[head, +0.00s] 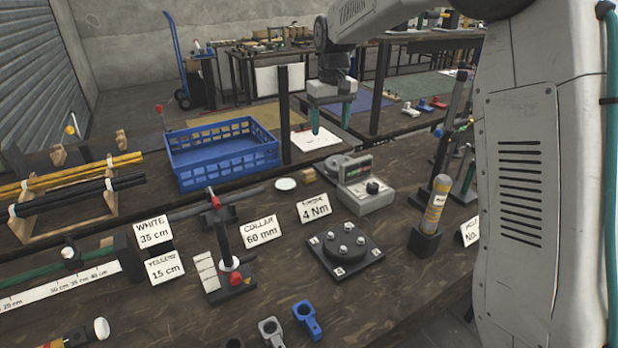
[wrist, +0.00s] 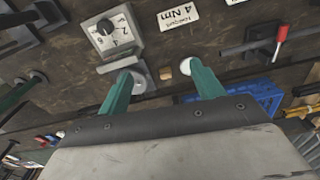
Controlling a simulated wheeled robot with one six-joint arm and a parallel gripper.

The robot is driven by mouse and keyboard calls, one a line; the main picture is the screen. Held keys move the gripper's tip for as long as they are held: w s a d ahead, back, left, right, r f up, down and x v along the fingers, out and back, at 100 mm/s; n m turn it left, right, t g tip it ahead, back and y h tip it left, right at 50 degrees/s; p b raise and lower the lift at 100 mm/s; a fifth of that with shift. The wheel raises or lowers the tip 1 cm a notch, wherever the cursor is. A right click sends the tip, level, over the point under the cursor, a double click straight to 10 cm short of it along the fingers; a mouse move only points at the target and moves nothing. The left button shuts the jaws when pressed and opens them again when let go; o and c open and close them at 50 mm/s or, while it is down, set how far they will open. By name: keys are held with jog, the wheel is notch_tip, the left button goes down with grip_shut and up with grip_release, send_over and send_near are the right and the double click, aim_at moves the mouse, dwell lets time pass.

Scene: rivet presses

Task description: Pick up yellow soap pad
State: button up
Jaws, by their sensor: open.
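A small tan-yellow block (head: 308,176) lies on the dark wooden bench, between a white round disc and the grey torque device. It is the only thing I see that could be the yellow soap pad, but it is too small to be sure. My gripper (head: 330,118) is above and behind it, pointing down, with its two green fingers apart and nothing between them.
The white disc (head: 285,184) lies just left of the block, and the grey torque device (head: 364,186) stands close on its right. A blue crate (head: 222,155) is to the left. Label cards (head: 314,208) and a black bolted plate (head: 345,250) are nearer.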

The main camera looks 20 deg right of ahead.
jog(key=w+f, duration=1)
jog(key=n, duration=0.1)
send_over(309, 171)
notch_tip(309, 171, down, 7)
jog(key=shift+s+f, duration=0.15)
jog(key=shift+f, duration=0.05)
notch_tip(309, 171, down, 8)
jog(key=c, duration=1.1)
jog(key=shift+o, duration=0.2)
notch_tip(309, 171, up, 10)
jog(key=shift+o, duration=0.4)
